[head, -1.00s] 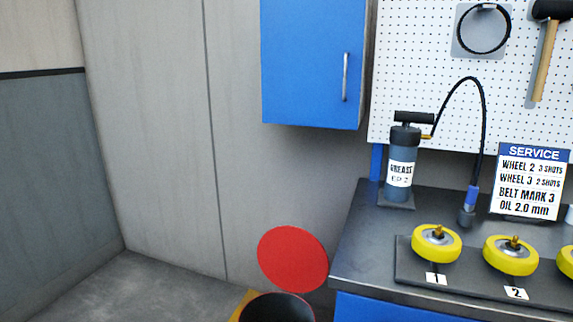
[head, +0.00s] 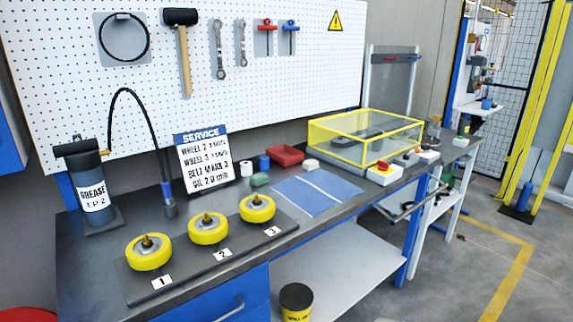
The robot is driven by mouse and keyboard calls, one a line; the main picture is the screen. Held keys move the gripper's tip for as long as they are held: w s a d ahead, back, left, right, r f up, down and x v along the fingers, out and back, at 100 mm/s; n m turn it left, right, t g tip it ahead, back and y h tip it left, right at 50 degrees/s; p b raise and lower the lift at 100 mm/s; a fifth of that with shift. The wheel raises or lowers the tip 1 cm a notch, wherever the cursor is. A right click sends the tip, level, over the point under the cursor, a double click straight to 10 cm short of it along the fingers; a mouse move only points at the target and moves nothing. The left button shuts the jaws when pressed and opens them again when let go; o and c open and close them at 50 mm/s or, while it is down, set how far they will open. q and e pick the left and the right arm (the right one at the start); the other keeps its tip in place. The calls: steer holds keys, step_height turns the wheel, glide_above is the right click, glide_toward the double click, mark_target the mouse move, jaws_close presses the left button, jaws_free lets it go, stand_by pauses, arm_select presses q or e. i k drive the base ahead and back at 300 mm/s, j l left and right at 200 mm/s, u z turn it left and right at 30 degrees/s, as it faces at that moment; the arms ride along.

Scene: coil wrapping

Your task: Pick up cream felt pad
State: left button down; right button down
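A small cream object (head: 311,164), which looks like the felt pad, lies on the dark workbench (head: 88,283) behind the blue mat (head: 312,193). It is right of the red tray (head: 285,155) and left of the yellow-framed clear case (head: 366,139). It is too small to make out its texture. Neither of my grippers shows in the head view.
A green block (head: 259,180), a blue cylinder (head: 264,163) and a white roll (head: 246,168) stand near the tray. Yellow wheels (head: 208,229) sit on a numbered plate at the front left. The grease pump (head: 92,187) and service sign (head: 205,160) stand behind.

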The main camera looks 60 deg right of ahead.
mark_target(313, 164)
steer(key=z, duration=2)
